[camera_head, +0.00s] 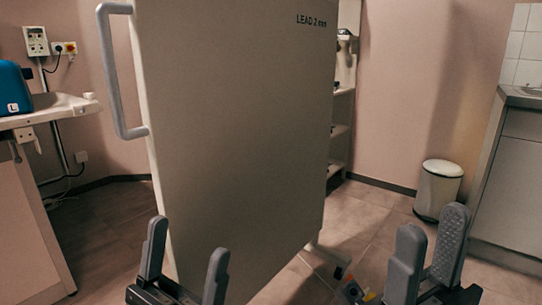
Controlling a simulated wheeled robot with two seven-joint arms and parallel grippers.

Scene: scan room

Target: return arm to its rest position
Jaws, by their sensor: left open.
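My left gripper (186,238) is at the lower left of the middle, fingers pointing up. It is open and empty, in front of the lower part of a large beige lead panel (235,140). My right gripper (431,226) is at the lower right, to the right of the panel. Its fingers stand apart with nothing between them. The arm links behind both grippers are mostly below the picture's edge. I cannot tell whether the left fingers touch the panel.
The panel, marked "LEAD 2 mm", has a grey handle (112,75) on its left edge. A table (60,107) with a blue case (14,88) stands at left. A white bin (438,190) and a counter (514,170) stand at right. Small items lie on the floor near my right gripper.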

